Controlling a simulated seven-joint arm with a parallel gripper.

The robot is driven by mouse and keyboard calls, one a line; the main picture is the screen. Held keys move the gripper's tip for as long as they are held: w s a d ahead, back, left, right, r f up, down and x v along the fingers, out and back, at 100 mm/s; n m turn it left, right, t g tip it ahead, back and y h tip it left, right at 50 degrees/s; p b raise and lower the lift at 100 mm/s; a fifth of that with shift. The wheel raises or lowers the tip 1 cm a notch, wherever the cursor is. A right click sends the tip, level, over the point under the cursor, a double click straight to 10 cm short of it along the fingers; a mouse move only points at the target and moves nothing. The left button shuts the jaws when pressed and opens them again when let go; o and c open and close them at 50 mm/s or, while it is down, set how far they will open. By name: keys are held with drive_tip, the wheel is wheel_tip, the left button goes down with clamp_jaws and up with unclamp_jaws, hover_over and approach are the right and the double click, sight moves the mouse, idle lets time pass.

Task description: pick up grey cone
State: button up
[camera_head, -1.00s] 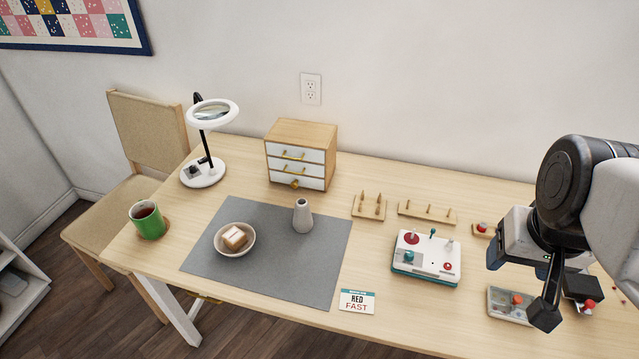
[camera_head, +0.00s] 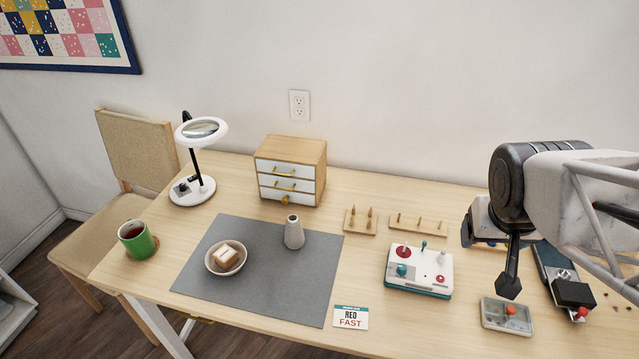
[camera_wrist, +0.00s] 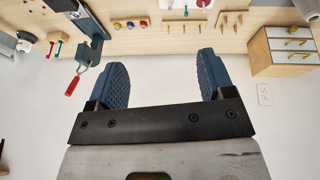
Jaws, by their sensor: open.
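The grey cone (camera_head: 294,232) stands upright on the grey mat (camera_head: 255,285), right of a small bowl, in the head view. My gripper (camera_head: 492,262) hangs over the right part of the table, well to the right of the cone. In the wrist view my gripper (camera_wrist: 163,82) shows two blue ridged finger pads wide apart with nothing between them.
A bowl (camera_head: 211,268) with a pale block sits on the mat. A green mug (camera_head: 137,241), magnifier lamp (camera_head: 193,187), drawer box (camera_head: 290,168), control box (camera_head: 419,272), peg racks (camera_head: 417,223) and "RED FAST" card (camera_head: 350,317) stand around. Bare mat lies in front of the cone.

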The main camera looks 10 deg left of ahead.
drive_tip(key=w+a+f+n+t, duration=0.35)
drive_tip(key=w+a, duration=0.25)
drive_tip(key=w, duration=0.6)
drive_tip(key=n+g+y, duration=0.3)
drive_tip(key=n+y, duration=0.6)
drive_tip(key=y, duration=0.3)
approach(289, 219)
drive_tip(key=x, duration=0.3)
drive_tip(key=shift+w+d+f, duration=0.1)
drive_tip(key=shift+d, duration=0.15)
drive_tip(key=shift+x, duration=1.3)
drive_tip(key=shift+a, duration=0.15)
drive_tip(key=shift+x, duration=2.5)
